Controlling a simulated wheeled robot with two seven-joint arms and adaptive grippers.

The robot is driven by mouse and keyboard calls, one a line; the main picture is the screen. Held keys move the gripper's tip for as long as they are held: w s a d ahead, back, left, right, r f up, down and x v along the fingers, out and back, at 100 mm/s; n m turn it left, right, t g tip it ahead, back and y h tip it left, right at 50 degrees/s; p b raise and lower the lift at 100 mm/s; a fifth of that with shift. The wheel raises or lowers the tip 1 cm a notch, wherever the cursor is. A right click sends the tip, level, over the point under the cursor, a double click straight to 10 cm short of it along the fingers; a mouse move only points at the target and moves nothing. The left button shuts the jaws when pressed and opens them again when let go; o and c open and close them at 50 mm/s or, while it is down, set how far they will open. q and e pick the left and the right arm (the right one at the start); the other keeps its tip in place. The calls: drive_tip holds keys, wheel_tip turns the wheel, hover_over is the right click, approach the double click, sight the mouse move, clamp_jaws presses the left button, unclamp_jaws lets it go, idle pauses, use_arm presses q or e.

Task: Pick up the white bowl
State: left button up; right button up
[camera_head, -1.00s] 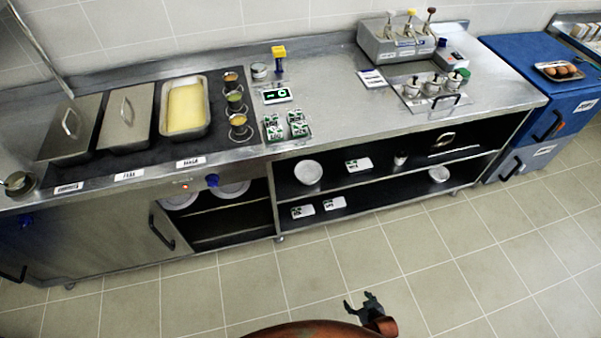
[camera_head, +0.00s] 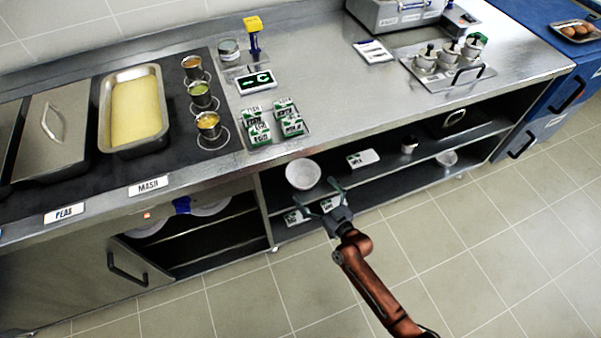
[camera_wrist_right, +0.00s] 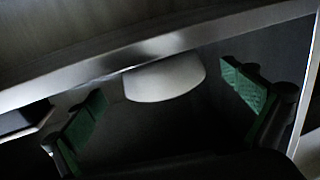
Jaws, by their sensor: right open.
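A white bowl (camera_head: 303,174) stands upright on the upper open shelf under the steel counter, near the shelf's left end. My right gripper (camera_head: 322,199) is open and empty, just in front of and slightly below the bowl in the head view. In the right wrist view the bowl (camera_wrist_right: 165,78) shows ahead, between the two green-padded fingers (camera_wrist_right: 168,105) and apart from them. Its top is hidden there by the counter edge. A second white bowl (camera_head: 446,158) sits on the lower shelf at the right. My left gripper is not in view.
The counter edge (camera_wrist_right: 130,62) overhangs the shelf close above the bowl. A labelled white pack (camera_head: 363,158) and a small cup (camera_head: 409,146) stand right of the bowl. More packs (camera_head: 297,216) lie on the lower shelf. Plates are in the left cabinet.

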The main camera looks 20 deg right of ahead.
sight(304, 181)
drive_tip(key=shift+w+a, duration=0.15)
drive_tip(key=shift+w, duration=0.3)
drive_tip(key=shift+w+a+b, duration=0.25)
drive_tip(key=shift+w+b, duration=0.1)
drive_tip(key=shift+w, duration=0.25)
drive_tip(key=shift+b+x, duration=0.45)
drive_tip(key=shift+x, duration=0.5)
drive_tip(key=shift+w+a+r+b, duration=0.1)
drive_tip(key=shift+w+b, duration=0.1)
drive_tip(key=shift+w, duration=0.3)
drive_tip(key=shift+w+a+r+b, duration=0.1)
drive_tip(key=shift+w+r+b, duration=0.1)
drive_tip(key=shift+w, duration=0.3)
drive_tip(key=shift+w+r, duration=0.1)
drive_tip(key=shift+w, duration=0.35)
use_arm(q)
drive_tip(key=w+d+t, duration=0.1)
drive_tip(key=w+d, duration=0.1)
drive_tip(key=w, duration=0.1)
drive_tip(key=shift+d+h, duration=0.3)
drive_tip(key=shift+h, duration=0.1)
use_arm(e)
drive_tip(key=shift+c, duration=0.4)
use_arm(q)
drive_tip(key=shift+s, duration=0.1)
use_arm(e)
drive_tip(key=c, duration=1)
drive_tip(key=shift+r, duration=0.1)
